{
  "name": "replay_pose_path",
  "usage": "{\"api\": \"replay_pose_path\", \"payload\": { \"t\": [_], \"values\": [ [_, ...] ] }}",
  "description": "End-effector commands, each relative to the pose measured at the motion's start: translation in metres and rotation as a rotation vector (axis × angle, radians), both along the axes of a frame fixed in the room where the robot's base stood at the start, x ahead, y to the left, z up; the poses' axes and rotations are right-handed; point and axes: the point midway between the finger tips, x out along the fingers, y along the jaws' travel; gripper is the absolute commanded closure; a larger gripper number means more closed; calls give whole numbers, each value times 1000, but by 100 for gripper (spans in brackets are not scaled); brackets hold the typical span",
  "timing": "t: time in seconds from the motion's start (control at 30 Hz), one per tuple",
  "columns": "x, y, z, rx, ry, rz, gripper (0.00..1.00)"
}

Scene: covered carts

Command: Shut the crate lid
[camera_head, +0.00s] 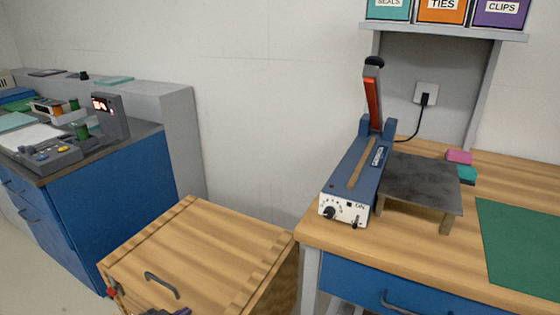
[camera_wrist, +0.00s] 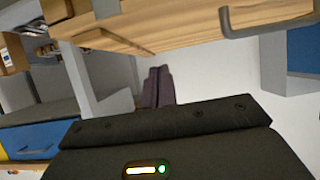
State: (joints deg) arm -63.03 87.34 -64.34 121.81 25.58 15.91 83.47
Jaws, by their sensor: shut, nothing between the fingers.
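The wooden crate (camera_head: 285,290) stands on the floor in the lower middle of the head view. Its planked lid (camera_head: 205,245) lies about level over the top, and I see no clear gap along its right side. A dark bar handle (camera_head: 161,285) is on the lid near the front, and a red part (camera_head: 112,292) shows at the front left edge. My gripper (camera_head: 170,311) is at the bottom edge, by the crate's front, mostly cut off. In the wrist view my gripper (camera_wrist: 158,88) is shut and empty, near the wood and the lid handle (camera_wrist: 268,22).
A workbench (camera_head: 420,265) with a blue heat sealer (camera_head: 358,170) stands close at the right. A blue cabinet (camera_head: 115,205) with devices on top stands at the left. Bare floor (camera_head: 60,285) shows at the lower left.

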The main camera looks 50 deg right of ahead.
Motion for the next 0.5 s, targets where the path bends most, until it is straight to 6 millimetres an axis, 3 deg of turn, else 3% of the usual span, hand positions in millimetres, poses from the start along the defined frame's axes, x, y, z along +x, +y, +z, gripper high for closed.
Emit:
{"api": "replay_pose_path", "payload": {
  "t": [0.13, 0.5],
  "values": [
    [-1, -2, -15, 0, 0, -9, 100],
    [-2, -2, -18, 1, 1, -11, 100]
  ]
}}
